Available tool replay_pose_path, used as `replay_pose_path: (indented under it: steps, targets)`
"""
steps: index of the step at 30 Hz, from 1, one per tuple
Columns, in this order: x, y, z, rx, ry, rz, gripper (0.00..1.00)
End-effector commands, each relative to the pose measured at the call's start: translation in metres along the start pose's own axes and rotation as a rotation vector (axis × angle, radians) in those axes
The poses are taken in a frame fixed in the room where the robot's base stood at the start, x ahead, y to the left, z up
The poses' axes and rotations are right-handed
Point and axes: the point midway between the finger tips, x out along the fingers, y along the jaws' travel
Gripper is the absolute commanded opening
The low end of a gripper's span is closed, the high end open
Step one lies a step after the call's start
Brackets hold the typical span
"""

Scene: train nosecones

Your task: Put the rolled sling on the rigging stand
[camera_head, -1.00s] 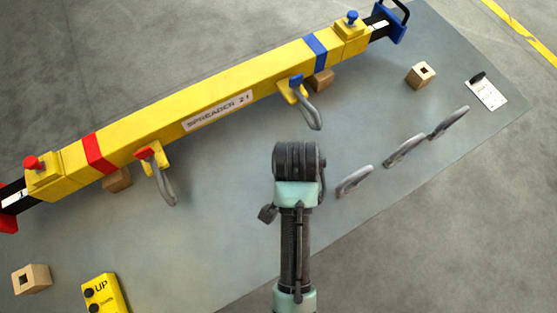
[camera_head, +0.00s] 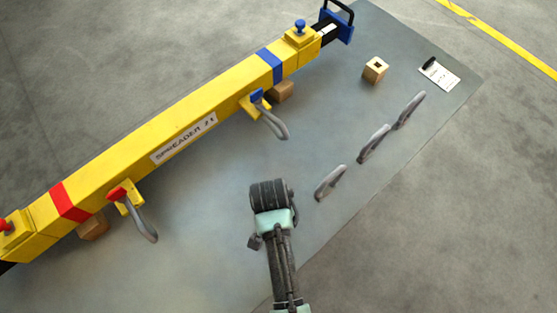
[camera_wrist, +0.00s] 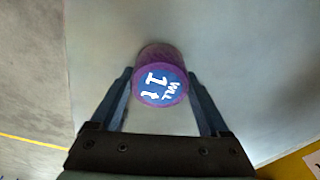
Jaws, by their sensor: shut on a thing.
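The rolled sling (camera_wrist: 160,84) is a purple roll with a blue round end marked "WLL 1 t" in white. My gripper (camera_wrist: 159,73) is shut on it in the wrist view, with one dark finger on each side. In the head view my arm's dark wrist is over the grey surface, and it hides the fingers and the sling. I cannot make out a rigging stand in either view.
A yellow spreader beam (camera_head: 140,133) crosses the grey mat (camera_head: 200,265), with hanging hooks (camera_head: 145,222). Three grey shackle-like pieces (camera_head: 375,143), a wooden block (camera_head: 375,69) and a white tag (camera_head: 440,74) are at right. Bare floor lies lower right.

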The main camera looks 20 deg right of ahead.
Motion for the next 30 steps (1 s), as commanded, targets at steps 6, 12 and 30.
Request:
replay_pose_path:
  steps: [6, 12, 30]
  targets:
    - [0.002, 0.000, 0.000, 0.000, -0.001, 0.000, 1.00]
    - [0.001, 0.000, 0.000, 0.000, 0.000, 0.000, 1.00]
    - [-0.097, -0.001, -0.001, 0.000, 0.003, -0.003, 1.00]
